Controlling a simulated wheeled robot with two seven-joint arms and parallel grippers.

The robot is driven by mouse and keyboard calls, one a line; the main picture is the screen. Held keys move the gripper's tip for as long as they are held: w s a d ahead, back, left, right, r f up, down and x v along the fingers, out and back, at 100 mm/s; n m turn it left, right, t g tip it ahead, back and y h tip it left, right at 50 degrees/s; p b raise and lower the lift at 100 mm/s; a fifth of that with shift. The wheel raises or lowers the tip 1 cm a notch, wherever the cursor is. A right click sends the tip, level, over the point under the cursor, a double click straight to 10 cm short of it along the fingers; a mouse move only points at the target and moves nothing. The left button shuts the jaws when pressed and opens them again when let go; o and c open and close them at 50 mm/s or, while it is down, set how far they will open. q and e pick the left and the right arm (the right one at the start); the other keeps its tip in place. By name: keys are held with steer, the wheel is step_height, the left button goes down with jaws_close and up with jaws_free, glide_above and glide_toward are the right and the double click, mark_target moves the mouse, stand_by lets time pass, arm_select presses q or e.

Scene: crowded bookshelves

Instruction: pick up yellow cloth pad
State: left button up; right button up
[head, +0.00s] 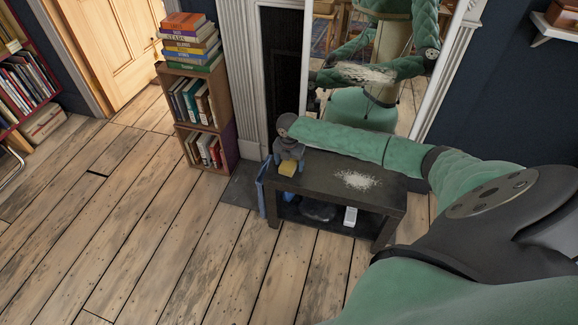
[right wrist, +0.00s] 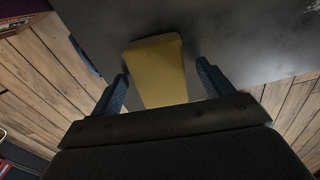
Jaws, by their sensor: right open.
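The yellow cloth pad (head: 288,169) lies on the dark table (head: 326,170), near its left end. In the right wrist view the pad (right wrist: 157,68) is a yellow block between my two blue fingers. My right gripper (head: 289,167) is at the pad, pointing down over the table's left end. In the right wrist view the right gripper (right wrist: 163,84) is open, with a finger on each side of the pad and a gap on both sides. Whether the fingertips reach the table surface I cannot tell. My left gripper is not in view.
A white powdery patch (head: 357,180) lies on the tabletop to the right of the pad. The lower shelf holds a dark object (head: 318,211) and a white item (head: 350,216). A bookcase with stacked books (head: 190,45) stands to the left. The wooden floor in front is clear.

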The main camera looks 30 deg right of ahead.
mark_target(292, 163)
steer(key=shift+f, duration=0.3)
steer(key=c, duration=1.1)
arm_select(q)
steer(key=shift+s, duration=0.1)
arm_select(e)
steer(key=shift+o, duration=0.2)
steer(key=shift+r, duration=0.15)
steer(key=shift+r, duration=0.3)
steer(key=r, duration=0.2)
steer(key=d+r, duration=0.1)
steer(key=shift+s+r, duration=0.2)
steer(key=shift+r, duration=0.2)
arm_select(q)
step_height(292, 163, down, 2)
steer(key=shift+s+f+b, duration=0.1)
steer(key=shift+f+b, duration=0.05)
steer(key=shift+b, duration=0.15)
arm_select(e)
steer(key=s+d+r, duration=0.5)
steer(key=d+r, duration=0.1)
steer(key=d, duration=0.3)
steer(key=shift+r, duration=0.2)
steer(key=shift+s+d, duration=0.1)
